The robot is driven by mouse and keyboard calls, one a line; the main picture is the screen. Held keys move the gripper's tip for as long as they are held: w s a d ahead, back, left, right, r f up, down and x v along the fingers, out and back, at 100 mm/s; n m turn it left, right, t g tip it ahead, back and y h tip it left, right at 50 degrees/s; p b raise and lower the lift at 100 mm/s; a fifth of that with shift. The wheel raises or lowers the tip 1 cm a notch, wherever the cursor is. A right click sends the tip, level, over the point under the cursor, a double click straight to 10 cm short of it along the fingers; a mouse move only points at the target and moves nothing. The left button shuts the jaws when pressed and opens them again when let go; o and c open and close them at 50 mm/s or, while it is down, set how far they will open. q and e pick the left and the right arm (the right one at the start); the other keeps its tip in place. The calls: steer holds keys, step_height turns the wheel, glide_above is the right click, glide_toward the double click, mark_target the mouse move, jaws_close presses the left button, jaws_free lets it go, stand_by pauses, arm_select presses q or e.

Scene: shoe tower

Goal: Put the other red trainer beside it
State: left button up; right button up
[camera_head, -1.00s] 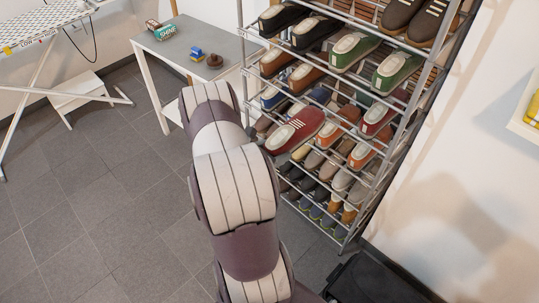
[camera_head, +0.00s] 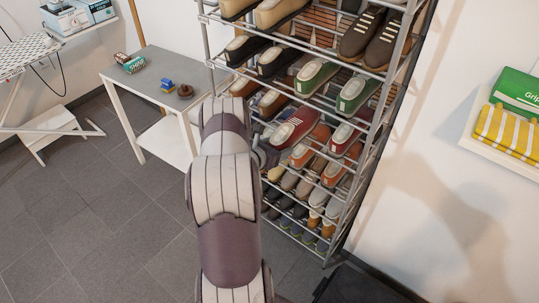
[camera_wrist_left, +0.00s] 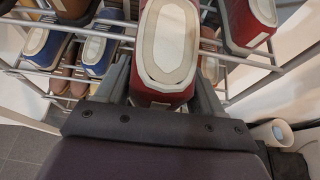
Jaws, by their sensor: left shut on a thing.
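A red trainer (camera_head: 296,128) with a pale sole is held in my left gripper (camera_wrist_left: 165,82) at the rack's front. My arm hides part of the rack's left side and most of the gripper in the head view. My right gripper is out of view.
The metal shoe rack (camera_head: 209,50) holds several shoes on each tier. Green shoes (camera_head: 316,76) stand on the tier above, orange shoes (camera_head: 303,152) below. Blue shoes (camera_wrist_left: 97,52) are left of the held trainer. A grey-topped table (camera_head: 150,62) stands left of the rack.

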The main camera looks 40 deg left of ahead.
mark_target(300, 122)
arm_select(q)
steer(key=w, duration=0.4)
steer(key=w+a+r, duration=0.1)
steer(key=w, duration=0.3)
steer(key=w+r, duration=0.1)
steer(key=w, duration=0.3)
steer(key=shift+w+a, duration=0.2)
steer(key=shift+w, duration=0.05)
steer(key=shift+w+f+b, duration=0.35)
steer(key=shift+f+b, duration=0.5)
steer(key=shift+b, duration=0.4)
steer(key=shift+w+f+b, duration=0.1)
steer(key=shift+f+b, duration=0.2)
steer(key=shift+b, duration=0.15)
steer(key=o, duration=1.3)
steer(key=shift+o, duration=0.4)
